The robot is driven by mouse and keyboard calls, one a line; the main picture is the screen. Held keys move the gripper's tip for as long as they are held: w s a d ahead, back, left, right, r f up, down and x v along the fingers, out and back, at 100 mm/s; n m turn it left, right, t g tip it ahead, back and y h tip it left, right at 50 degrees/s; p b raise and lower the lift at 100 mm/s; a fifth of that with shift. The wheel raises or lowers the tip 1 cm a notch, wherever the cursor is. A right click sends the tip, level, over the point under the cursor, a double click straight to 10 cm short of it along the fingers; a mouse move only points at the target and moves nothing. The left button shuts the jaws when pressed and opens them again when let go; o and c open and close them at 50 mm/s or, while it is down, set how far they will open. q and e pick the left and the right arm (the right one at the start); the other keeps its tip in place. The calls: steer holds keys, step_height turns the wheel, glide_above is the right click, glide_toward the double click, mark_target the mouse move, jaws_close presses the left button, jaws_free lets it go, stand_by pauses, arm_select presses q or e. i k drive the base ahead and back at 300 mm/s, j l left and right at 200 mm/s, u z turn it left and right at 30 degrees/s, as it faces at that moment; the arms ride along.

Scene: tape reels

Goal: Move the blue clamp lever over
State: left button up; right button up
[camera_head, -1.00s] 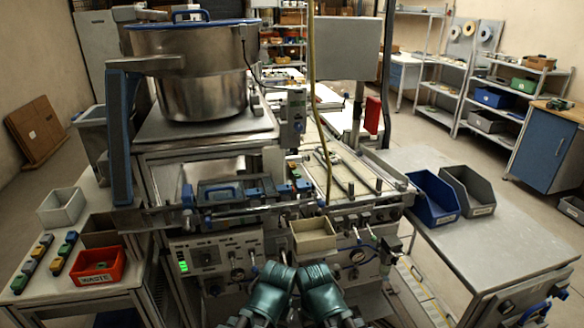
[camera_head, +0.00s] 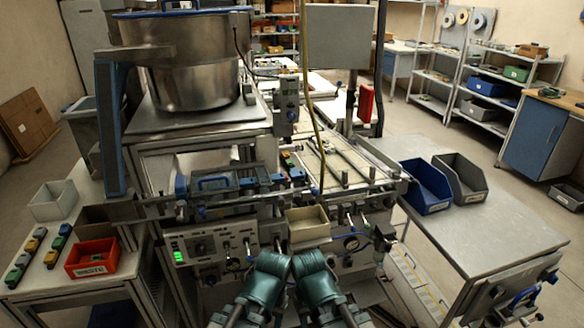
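Several blue parts sit on the machine front, and I cannot tell for sure which is the clamp lever. A blue handle (camera_head: 214,181) is on a dark block left of centre, an upright blue piece (camera_head: 180,187) stands at its left, and another blue part (camera_head: 298,175) is at the rail's right end. My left gripper (camera_head: 268,276) and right gripper (camera_head: 314,276), both dark green, are close together at the bottom centre, below and in front of the machine and apart from these blue parts. Their fingertips cannot be made out.
A beige tray (camera_head: 307,226) is on the machine front just beyond my grippers. A red waste bin (camera_head: 92,258) and a white bin (camera_head: 53,200) are on the left bench. Blue (camera_head: 422,187) and grey (camera_head: 463,178) bins are on the right table, whose front is clear.

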mark_target(353, 229)
steer(key=i+l, duration=0.1)
steer(key=i, duration=0.35)
steer(key=k+j+z, duration=0.15)
steer(key=j+z, duration=0.2)
steer(key=k+j+z, duration=0.35)
steer(key=i, duration=0.1)
